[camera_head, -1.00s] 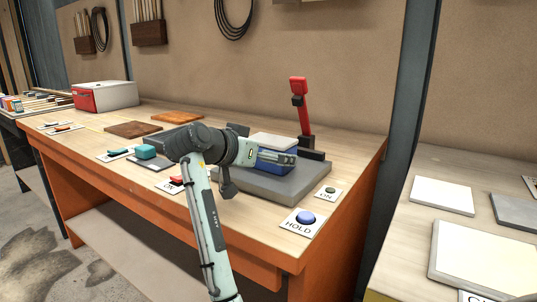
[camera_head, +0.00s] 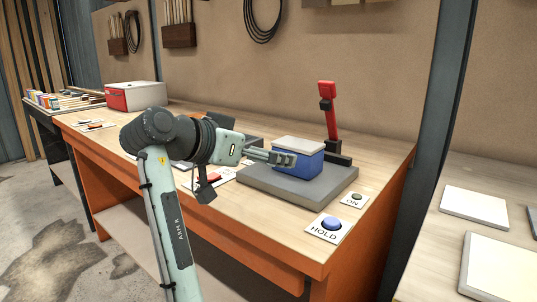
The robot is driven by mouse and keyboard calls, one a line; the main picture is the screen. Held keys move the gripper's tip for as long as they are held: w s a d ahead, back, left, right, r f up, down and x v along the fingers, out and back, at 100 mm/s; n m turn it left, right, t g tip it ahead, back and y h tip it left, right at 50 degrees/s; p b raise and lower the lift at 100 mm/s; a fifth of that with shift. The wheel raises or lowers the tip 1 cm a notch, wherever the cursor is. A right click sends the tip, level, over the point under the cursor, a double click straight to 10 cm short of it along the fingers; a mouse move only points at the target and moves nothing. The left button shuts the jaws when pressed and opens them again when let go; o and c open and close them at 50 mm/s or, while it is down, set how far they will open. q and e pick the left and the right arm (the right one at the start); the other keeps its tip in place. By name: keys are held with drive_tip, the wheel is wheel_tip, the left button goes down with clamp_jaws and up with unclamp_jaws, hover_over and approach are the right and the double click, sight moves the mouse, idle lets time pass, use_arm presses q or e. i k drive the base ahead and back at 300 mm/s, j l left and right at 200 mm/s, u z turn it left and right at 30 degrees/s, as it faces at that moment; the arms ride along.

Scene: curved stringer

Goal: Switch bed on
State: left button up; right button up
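A small dark ON button (camera_head: 356,196) sits on a white card near the right front of the orange workbench. A larger blue HOLD button (camera_head: 331,223) is on a card nearer the front edge. A grey slab (camera_head: 290,190) carries a blue block with a pale top (camera_head: 297,163). My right gripper (camera_head: 285,159) points right, in front of the blue block in the picture. Its fingers look close together with nothing visible between them. Whether it touches the block cannot be told. It is apart from the ON button. My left gripper is out of view.
A red lever (camera_head: 328,105) stands upright behind the slab. A red button (camera_head: 208,178) lies partly behind my arm. A red and white box (camera_head: 135,96) is at the back left. Another bench (camera_head: 470,180) with pale plates stands right, past a dark post (camera_head: 437,130).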

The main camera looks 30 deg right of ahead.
sight(213, 176)
drive_tip(key=k+j, duration=0.1)
drive_tip(key=j, duration=0.3)
drive_tip(key=k+j, duration=0.1)
drive_tip(key=j, duration=0.35)
drive_tip(key=k+j, duration=0.1)
drive_tip(key=j, duration=0.3)
drive_tip(key=k+j, duration=0.15)
drive_tip(key=j, duration=0.3)
drive_tip(key=k+j, duration=0.1)
drive_tip(key=j, duration=0.3)
